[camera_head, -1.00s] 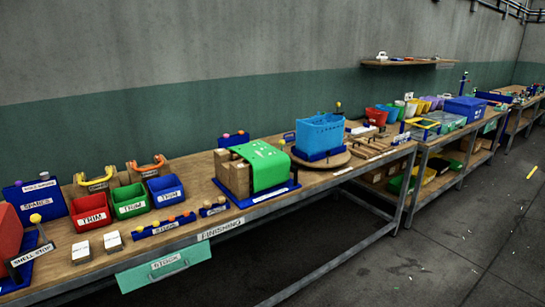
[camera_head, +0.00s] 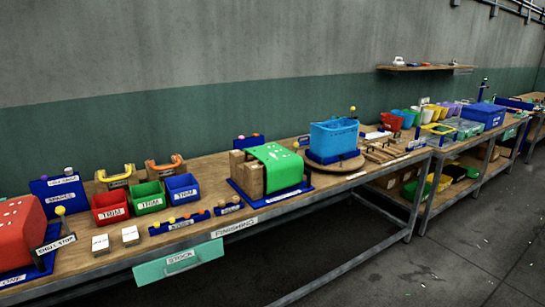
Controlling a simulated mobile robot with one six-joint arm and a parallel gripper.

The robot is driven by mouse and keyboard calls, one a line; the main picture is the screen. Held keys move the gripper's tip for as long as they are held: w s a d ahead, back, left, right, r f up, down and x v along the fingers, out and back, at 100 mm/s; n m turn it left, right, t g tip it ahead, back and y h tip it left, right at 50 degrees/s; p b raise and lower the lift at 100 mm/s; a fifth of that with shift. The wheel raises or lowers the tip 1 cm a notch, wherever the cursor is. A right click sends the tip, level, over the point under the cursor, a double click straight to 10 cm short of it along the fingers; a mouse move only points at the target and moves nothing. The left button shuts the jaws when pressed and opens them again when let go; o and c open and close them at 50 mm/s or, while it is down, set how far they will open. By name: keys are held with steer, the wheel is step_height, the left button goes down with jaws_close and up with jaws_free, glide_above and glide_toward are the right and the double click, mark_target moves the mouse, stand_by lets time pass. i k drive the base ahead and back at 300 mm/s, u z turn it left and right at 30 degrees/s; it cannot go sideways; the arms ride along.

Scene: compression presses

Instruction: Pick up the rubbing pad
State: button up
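No object is clearly readable as the rubbing pad. Two small pale blocks with white tops, the left block (camera_head: 100,244) and the right block (camera_head: 130,236), lie near the front edge of the finishing bench (camera_head: 85,268). Their labels are too small to read, so I cannot tell whether either is the pad. My gripper is not in view.
Behind the blocks stand red (camera_head: 110,209), green (camera_head: 147,198) and blue (camera_head: 182,188) TRIM bins. A red moulded form (camera_head: 18,232) stands left, a blue rack (camera_head: 180,223) right. A green STOCK drawer (camera_head: 180,263) hangs below the front edge.

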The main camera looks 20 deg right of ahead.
mark_target(131, 237)
steer(key=u, duration=0.05)
steer(key=i, duration=0.9)
steer(key=z, duration=0.05)
